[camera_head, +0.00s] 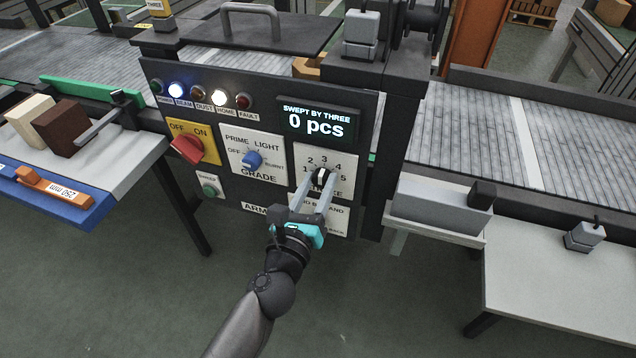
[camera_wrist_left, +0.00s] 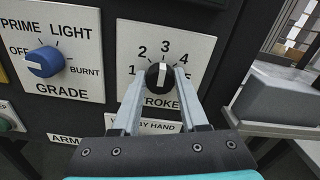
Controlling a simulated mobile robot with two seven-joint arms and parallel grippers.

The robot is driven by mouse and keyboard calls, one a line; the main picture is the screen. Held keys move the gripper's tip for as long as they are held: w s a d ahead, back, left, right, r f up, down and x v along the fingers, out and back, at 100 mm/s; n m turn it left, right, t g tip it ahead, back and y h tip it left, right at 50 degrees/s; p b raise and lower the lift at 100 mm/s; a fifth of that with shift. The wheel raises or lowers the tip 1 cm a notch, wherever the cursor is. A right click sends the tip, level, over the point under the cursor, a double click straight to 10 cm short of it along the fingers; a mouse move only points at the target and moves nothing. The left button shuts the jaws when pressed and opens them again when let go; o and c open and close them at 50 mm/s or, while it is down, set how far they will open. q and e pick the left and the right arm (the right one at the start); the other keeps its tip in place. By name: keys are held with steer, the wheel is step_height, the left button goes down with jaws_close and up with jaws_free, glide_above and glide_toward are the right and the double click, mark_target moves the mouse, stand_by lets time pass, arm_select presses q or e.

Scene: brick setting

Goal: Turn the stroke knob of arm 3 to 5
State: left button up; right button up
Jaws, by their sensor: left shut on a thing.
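The stroke knob (camera_head: 320,175) is a small black dial with a white pointer line, on a white plate (camera_head: 327,160) numbered around it at the right of the dark control panel. It also shows in the left wrist view (camera_wrist_left: 159,76), where the pointer line stands nearly upright, towards the 3. My left gripper (camera_head: 321,181) reaches up from below. Its two fingers lie on either side of the knob and are shut on it. The fingers partly cover the word under the knob, and the 5 is hard to see in the wrist view. My right gripper is not in view.
Left of the stroke plate are the blue grade knob (camera_head: 252,159), the red off/on switch (camera_head: 187,148) and a green button (camera_head: 209,190). The display (camera_head: 316,121) above reads "SWEPT BY THREE 0 pcs". A grey bin (camera_head: 437,212) stands right of the panel.

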arm_select(q)
steer(key=c, duration=0.5)
jaws_close()
steer(key=m+p, duration=0.1)
steer(key=m, duration=0.2)
steer(key=shift+m, duration=0.3)
steer(key=m+p, duration=0.1)
steer(key=m, duration=0.2)
steer(key=shift+d+m, duration=0.1)
steer(key=shift+m, duration=0.2)
steer(key=m+p, duration=0.1)
steer(key=m, duration=0.4)
steer(key=shift+m, duration=0.3)
steer(key=m+p, duration=0.1)
steer(key=m, duration=0.4)
steer(key=shift+d+f+p, duration=0.1)
steer(key=shift+p, duration=0.3)
